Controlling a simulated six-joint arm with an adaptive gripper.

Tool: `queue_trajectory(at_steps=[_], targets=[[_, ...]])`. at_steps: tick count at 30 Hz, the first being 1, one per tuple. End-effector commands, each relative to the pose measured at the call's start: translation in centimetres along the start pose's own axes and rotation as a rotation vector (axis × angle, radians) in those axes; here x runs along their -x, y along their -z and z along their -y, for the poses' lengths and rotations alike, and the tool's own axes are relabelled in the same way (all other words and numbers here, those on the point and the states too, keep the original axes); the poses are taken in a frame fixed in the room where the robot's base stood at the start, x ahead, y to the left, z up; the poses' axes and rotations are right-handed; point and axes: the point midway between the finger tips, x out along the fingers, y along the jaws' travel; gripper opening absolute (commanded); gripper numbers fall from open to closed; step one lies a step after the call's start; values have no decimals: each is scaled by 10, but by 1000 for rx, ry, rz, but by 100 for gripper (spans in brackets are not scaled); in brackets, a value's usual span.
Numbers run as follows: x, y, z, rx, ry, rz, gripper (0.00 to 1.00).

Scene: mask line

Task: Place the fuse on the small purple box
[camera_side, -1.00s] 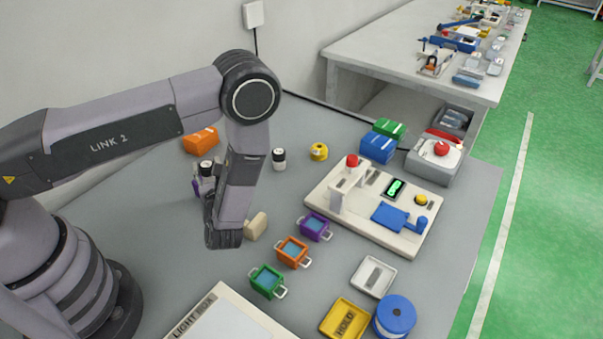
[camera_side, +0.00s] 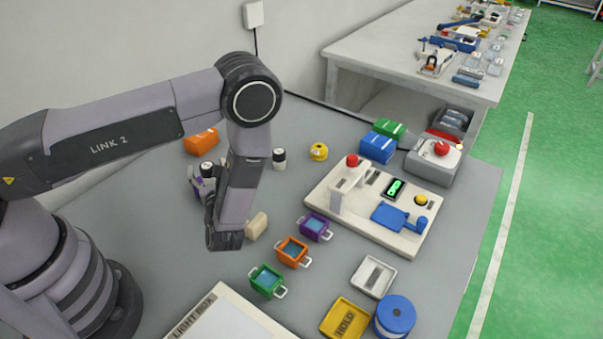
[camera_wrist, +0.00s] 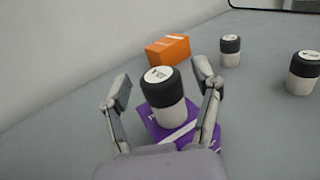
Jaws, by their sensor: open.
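A white cylinder with a black cap (camera_wrist: 166,110), which looks like the fuse, stands upright on the small purple box (camera_wrist: 151,126). The print on its cap is too small to read. My gripper (camera_wrist: 163,82) is open, with one finger on each side of the cylinder; I see a gap at the left finger, and cannot tell whether the right one touches. In the side view, the cylinder's cap (camera_side: 207,169) shows left of my wrist, and my arm hides most of the purple box and the fingers.
An orange box (camera_wrist: 168,49) lies behind. Two similar black-capped cylinders stand to the right, one farther back (camera_wrist: 230,50) and one nearer (camera_wrist: 302,73). A cream block (camera_side: 257,225) and small purple (camera_side: 314,227), orange (camera_side: 292,252) and green (camera_side: 267,281) bins stand right of my wrist.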

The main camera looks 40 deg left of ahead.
Motion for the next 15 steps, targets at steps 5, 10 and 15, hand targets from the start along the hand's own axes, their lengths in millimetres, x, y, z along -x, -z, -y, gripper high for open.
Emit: queue_trajectory(at_steps=[5,10,15], targets=[[34,1,2,-1,10,0,64],[73,0,2,0,10,1,64],[102,0,1,0,6,1,64]])
